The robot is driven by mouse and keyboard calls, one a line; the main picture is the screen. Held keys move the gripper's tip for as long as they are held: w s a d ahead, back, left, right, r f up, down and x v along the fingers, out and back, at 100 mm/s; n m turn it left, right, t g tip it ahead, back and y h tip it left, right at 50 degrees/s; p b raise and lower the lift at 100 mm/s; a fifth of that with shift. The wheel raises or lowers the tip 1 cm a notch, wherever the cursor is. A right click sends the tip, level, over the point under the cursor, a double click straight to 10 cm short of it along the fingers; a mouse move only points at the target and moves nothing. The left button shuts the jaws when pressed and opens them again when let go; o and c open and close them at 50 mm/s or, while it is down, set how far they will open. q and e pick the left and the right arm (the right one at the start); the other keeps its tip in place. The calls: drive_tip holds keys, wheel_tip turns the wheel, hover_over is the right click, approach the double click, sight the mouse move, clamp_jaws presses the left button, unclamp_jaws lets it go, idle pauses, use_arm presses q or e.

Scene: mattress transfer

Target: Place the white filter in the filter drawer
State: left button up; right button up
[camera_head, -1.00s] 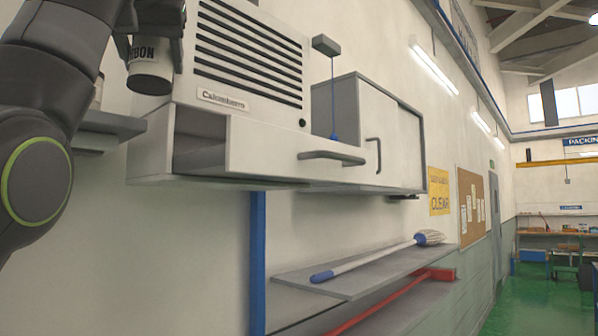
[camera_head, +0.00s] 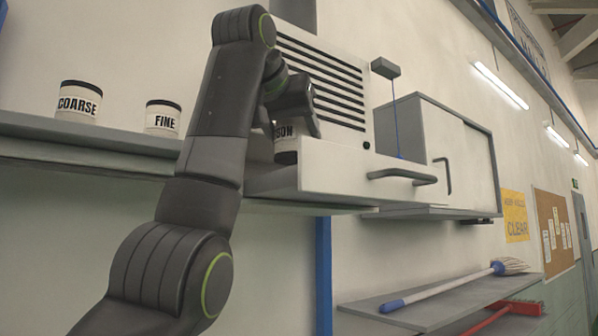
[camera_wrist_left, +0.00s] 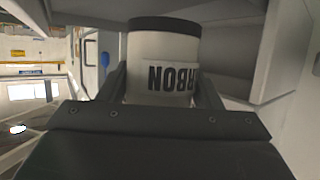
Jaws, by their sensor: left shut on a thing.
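The white filter (camera_head: 286,133) is a white canister with a dark rim, and its visible lettering ends in "BON". My left gripper (camera_head: 292,121) is shut on it. The wrist view shows the filter (camera_wrist_left: 163,50) upside down in the picture, between the two fingers (camera_wrist_left: 162,90). The filter drawer (camera_head: 338,174) is pulled open below the slatted cabinet. The filter is at the drawer's open left part, its lower end at about the height of the drawer's rim. Whether it touches the drawer floor cannot be told. My right gripper is out of view.
A wall shelf (camera_head: 60,128) at left holds two canisters, "COARSE" (camera_head: 79,101) and "FINE" (camera_head: 162,119). The slatted cabinet (camera_head: 325,75) stands behind the drawer. A grey cupboard (camera_head: 465,150) is to its right. A lower shelf (camera_head: 425,300) carries a mop (camera_head: 450,284).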

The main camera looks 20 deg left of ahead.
sight(294, 162)
use_arm(q)
drive_tip(key=shift+w+f, duration=0.1)
drive_tip(key=shift+f, duration=0.3)
drive_tip(key=shift+w+f, duration=0.3)
drive_tip(key=shift+f, duration=0.2)
drive_tip(key=shift+s+f+b, duration=0.2)
drive_tip(key=shift+f+b, duration=0.15)
drive_tip(key=shift+f, duration=0.85)
drive_tip(key=shift+w+f, duration=0.1)
drive_tip(key=shift+f, duration=0.3)
drive_tip(key=shift+f, duration=0.1)
drive_tip(key=o, duration=1)
drive_tip(key=shift+o, duration=0.2)
